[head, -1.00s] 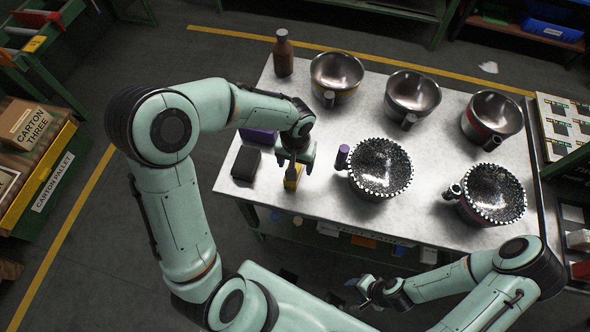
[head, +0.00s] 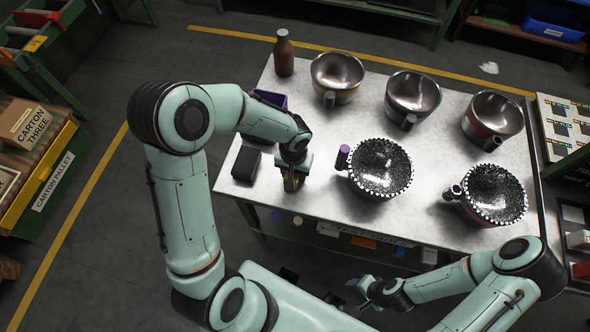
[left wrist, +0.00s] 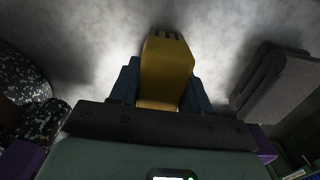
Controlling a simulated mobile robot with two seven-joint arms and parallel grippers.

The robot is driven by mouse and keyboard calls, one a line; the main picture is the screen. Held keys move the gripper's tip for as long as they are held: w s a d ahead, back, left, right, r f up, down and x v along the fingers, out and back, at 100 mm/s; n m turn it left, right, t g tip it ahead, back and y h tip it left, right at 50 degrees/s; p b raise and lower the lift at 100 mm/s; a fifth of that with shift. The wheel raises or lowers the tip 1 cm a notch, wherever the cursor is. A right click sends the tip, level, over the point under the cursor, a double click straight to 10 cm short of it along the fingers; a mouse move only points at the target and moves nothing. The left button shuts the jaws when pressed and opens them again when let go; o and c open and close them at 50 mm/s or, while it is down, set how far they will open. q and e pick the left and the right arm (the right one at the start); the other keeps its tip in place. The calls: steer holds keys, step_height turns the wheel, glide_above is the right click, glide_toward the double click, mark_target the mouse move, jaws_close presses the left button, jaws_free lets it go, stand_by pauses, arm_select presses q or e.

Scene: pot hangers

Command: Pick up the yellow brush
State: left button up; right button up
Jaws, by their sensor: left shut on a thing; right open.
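The yellow brush (left wrist: 167,68) stands out in the left wrist view, between the two blue fingers of my left gripper (left wrist: 160,85). In the head view the brush (head: 291,184) is mostly hidden by my left gripper (head: 294,180), which is shut on it at the table's front left edge. I cannot tell whether the brush touches the table. My right gripper (head: 364,289) is open and empty, low in front of the table.
A black block (head: 246,163) and a purple bin (head: 268,101) are near my left gripper. A brown bottle (head: 284,54) stands behind. Several pots cover the table's middle and right, the nearest a speckled pot (head: 381,168) with a purple-tipped handle.

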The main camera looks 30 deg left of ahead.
arm_select(q)
steer(key=shift+r, duration=0.1)
step_height(320, 180, up, 20)
steer(key=p, duration=0.2)
arm_select(e)
steer(key=w+r, duration=0.2)
steer(key=shift+w+r, duration=0.1)
steer(key=shift+r, duration=0.2)
